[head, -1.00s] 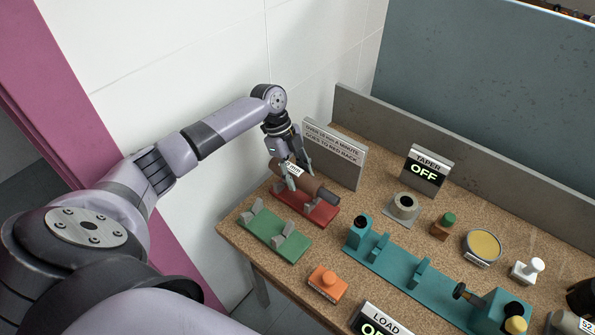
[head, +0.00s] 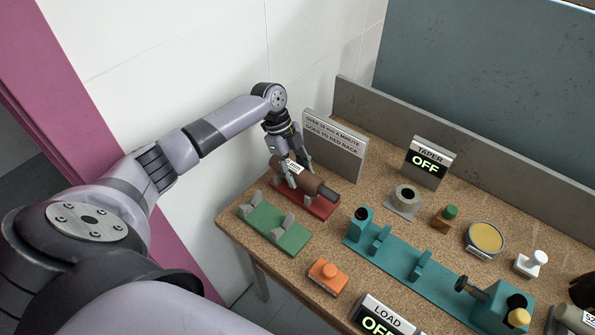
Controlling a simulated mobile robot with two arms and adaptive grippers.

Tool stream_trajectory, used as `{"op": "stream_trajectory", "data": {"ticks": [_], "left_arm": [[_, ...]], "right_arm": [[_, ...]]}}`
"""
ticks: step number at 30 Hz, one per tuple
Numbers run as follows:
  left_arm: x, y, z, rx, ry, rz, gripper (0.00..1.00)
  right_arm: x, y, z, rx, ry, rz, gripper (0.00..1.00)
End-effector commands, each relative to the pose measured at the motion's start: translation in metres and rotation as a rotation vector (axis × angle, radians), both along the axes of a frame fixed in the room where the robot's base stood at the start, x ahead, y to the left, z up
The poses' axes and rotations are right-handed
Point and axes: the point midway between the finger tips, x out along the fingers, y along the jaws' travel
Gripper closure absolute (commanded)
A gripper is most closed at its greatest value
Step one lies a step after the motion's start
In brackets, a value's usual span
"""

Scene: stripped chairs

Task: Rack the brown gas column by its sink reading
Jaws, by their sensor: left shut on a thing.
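The brown gas column (head: 317,181) is a cylinder with a dark end and a white label whose text I cannot fully read. It lies over the red rack (head: 312,203) at the table's far left; whether it rests fully in the supports is hard to tell. My left gripper (head: 296,182) is shut on the column from above. The green rack (head: 274,229) in front of it is empty. A grey sign (head: 335,145) behind speaks of a rate per minute and the red rack. My right gripper is not in view.
A teal fixture (head: 410,266) with empty supports lies right of the racks. An orange button block (head: 327,277), a LOAD sign (head: 383,316) and a TAPER sign (head: 428,161), both reading OFF, stand nearby. A grey ring (head: 405,202) and yellow dish (head: 485,238) are further right.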

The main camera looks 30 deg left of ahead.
Motion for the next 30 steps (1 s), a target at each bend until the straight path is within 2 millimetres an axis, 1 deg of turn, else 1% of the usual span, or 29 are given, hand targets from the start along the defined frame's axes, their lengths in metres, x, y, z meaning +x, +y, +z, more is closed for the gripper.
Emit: {"op": "stream_trajectory", "data": {"ticks": [13, 14, 24, 30], "left_arm": [[0.0010, -0.0004, -0.0073, -0.002, -0.003, 0.000, 1.00], [0.0011, -0.0003, -0.0068, -0.002, -0.003, 0.000, 0.59], [0.0004, 0.0000, -0.0076, 0.000, -0.001, 0.000, 0.37], [0.0001, 0.0001, -0.0079, 0.000, 0.000, 0.000, 0.37]], "right_arm": [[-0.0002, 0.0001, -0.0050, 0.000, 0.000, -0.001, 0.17], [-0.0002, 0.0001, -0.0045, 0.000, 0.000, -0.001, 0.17], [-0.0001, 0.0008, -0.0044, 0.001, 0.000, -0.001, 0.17], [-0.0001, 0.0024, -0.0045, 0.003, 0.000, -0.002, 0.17]]}}
